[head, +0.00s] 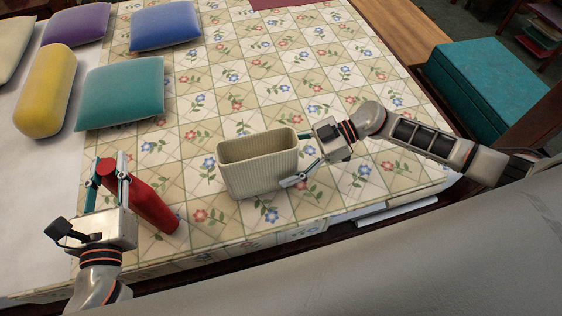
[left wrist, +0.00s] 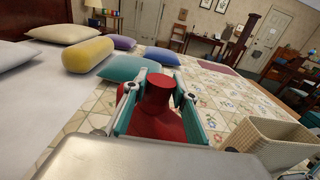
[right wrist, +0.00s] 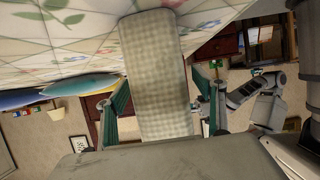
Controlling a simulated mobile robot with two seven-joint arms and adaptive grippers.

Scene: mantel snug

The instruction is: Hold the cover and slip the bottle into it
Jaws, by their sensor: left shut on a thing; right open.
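A red bottle (head: 150,204) is tilted in the head view, its neck end up between the fingers of my left gripper (head: 109,170). My left gripper is shut on it, and the red neck and shoulders also show in the left wrist view (left wrist: 158,125). A cream ribbed cover (head: 258,172) stands open end up on the bed, right of the bottle. My right gripper (head: 299,158) is open, with its fingers on either side of the cover's right end. In the right wrist view the cover (right wrist: 158,80) lies between the spread fingers. Contact cannot be told.
Teal (head: 122,92), yellow (head: 45,90), purple (head: 76,24) and blue (head: 165,25) cushions lie at the back left of the floral bedspread (head: 330,60). A teal box (head: 486,85) stands beyond the right edge. The bedspread between bottle and cover is clear.

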